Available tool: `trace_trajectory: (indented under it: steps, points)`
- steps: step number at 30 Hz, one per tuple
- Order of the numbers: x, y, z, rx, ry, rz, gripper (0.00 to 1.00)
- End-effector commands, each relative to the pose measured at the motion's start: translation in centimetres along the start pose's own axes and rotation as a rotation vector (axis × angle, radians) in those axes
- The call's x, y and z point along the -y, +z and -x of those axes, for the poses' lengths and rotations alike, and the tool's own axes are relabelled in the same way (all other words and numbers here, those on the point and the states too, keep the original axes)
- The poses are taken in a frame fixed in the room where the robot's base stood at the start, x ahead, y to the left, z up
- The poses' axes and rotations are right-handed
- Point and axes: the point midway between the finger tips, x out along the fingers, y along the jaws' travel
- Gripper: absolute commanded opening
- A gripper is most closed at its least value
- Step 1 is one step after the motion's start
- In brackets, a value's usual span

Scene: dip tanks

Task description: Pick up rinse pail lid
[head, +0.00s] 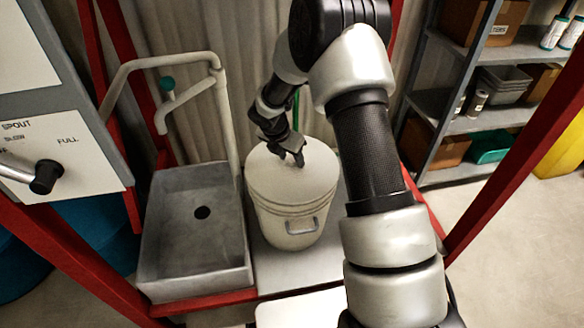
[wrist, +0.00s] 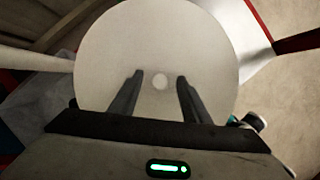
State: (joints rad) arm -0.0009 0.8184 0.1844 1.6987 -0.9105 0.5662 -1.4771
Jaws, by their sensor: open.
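The rinse pail lid (head: 262,175) is a round cream disc on top of the cream pail (head: 290,220) in the head view. The pail stands upright on a grey shelf right of the sink.
A grey sink (head: 160,255) with a drain stands left of the pail. Red frame bars (head: 520,165) flank the space. A control panel (head: 60,150) is at the left, shelving (head: 440,130) at the right.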

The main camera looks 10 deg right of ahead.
Motion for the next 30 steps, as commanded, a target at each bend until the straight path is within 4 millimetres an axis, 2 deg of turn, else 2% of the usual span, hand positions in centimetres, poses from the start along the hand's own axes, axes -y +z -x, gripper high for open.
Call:
trace_trajectory:
  steps: [4, 12, 23, 30]
  points:
    - [0.0, 0.1, 0.1, 0.000, 0.000, 0.000, 0.43]
    - [0.0, 0.0, 0.1, 0.000, 0.000, 0.000, 0.00]
    - [-0.1, 0.4, 0.8, 0.002, 0.002, -0.001, 0.00]
    - [-0.1, 2.1, 4.8, 0.003, 0.004, -0.004, 0.00]
